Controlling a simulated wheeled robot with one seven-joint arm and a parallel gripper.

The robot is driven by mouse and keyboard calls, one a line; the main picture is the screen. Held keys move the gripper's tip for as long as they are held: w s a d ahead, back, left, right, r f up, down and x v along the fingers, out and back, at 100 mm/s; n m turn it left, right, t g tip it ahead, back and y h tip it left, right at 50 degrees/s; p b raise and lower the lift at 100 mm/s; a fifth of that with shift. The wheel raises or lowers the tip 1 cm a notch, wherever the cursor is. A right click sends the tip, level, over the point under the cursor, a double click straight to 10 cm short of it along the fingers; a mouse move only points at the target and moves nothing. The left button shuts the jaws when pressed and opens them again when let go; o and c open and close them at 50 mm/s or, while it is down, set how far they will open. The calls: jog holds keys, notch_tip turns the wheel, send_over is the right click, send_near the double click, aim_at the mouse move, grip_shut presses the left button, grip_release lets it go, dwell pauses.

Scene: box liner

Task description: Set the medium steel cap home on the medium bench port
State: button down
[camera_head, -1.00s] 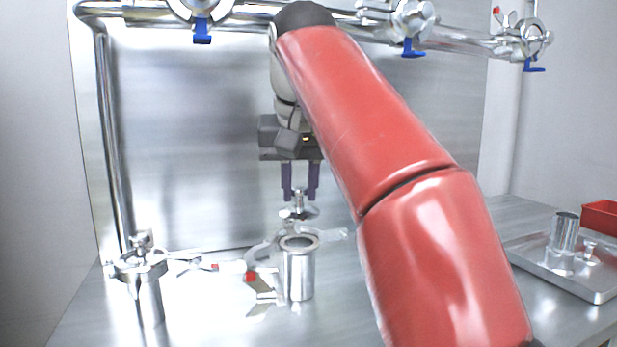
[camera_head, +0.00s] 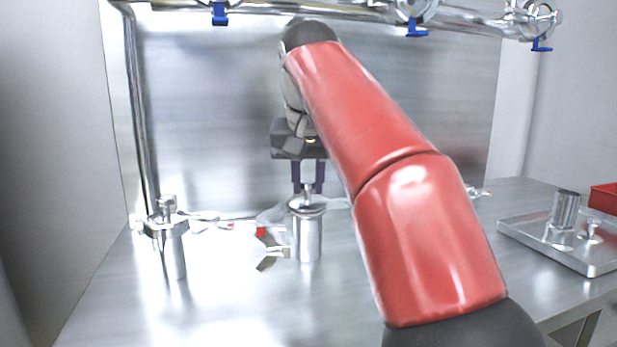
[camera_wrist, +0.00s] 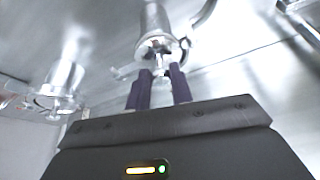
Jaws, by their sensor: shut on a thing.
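My gripper (camera_head: 308,188) is shut on the knob of a shiny steel cap (camera_head: 307,203) and points down. The cap is a flat disc with a thin stem, held right at the mouth of the upright steel port (camera_head: 307,240) in the middle of the bench. I cannot tell whether it is fully seated or has a small gap. In the wrist view the two purple fingers (camera_wrist: 160,82) close on the cap's knob, and the port (camera_wrist: 155,20) lies beyond it. An open clamp (camera_head: 270,240) with a red tab is around or behind the port, partly hidden.
Another port (camera_head: 173,255) with a clamp and cap stands at the left. A steel tray (camera_head: 565,250) at the right holds a cylinder (camera_head: 565,208) and a small cap (camera_head: 591,231). A red bin (camera_head: 604,197) is behind it. Pipes with blue-handled valves run above.

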jog(key=shift+f, duration=0.25)
dwell(0.3)
jog(key=c, duration=1.1)
grip_release()
jog(key=shift+c, duration=0.2)
